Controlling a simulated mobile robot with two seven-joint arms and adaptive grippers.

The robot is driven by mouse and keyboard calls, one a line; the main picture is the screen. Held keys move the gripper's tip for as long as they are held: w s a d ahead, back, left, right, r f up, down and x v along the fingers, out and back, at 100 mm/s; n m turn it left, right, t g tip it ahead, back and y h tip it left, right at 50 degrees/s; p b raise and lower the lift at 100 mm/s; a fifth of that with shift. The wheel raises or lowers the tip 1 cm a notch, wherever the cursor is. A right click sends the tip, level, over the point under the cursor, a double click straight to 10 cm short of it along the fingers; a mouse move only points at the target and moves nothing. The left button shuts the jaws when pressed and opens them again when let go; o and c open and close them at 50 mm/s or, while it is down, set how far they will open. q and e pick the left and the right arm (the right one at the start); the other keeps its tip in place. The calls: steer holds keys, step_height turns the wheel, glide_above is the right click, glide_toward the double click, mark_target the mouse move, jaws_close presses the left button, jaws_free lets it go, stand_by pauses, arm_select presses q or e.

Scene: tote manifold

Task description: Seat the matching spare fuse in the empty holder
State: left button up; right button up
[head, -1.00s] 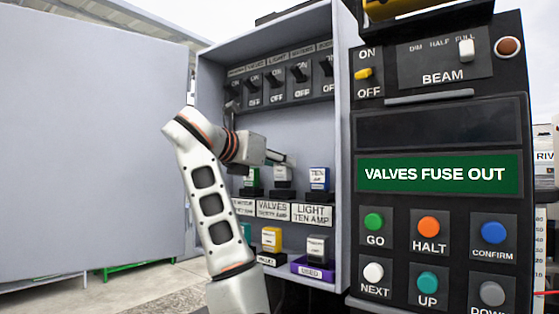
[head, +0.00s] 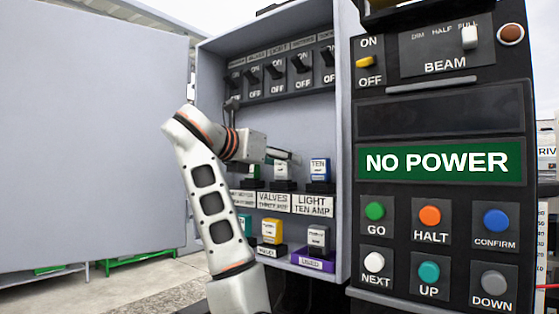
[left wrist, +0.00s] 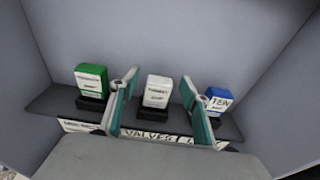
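My left gripper (head: 284,155) is inside the open cabinet, above the upper fuse shelf. Its teal fingers are apart, and in the left wrist view (left wrist: 160,77) a white fuse (left wrist: 157,91) shows between them with a gap on each side. That fuse (head: 281,171) stands upright in the dark middle holder (head: 284,186), above the VALVES label (head: 273,201). A green fuse (left wrist: 91,80) stands to its left and a blue TEN fuse (head: 319,169) to its right, above LIGHT TEN AMP. My right gripper is not in view.
On the lower shelf stand a teal fuse (head: 245,224), a yellow fuse (head: 272,231) and a pale fuse (head: 318,238) in a purple USED tray (head: 313,261). Several switches (head: 276,72) line the cabinet top. The panel screen (head: 440,163) reads NO POWER.

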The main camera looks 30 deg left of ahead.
arm_select(q)
steer(key=shift+s, duration=0.1)
steer(key=v, duration=1.2)
steer(key=shift+f, duration=0.1)
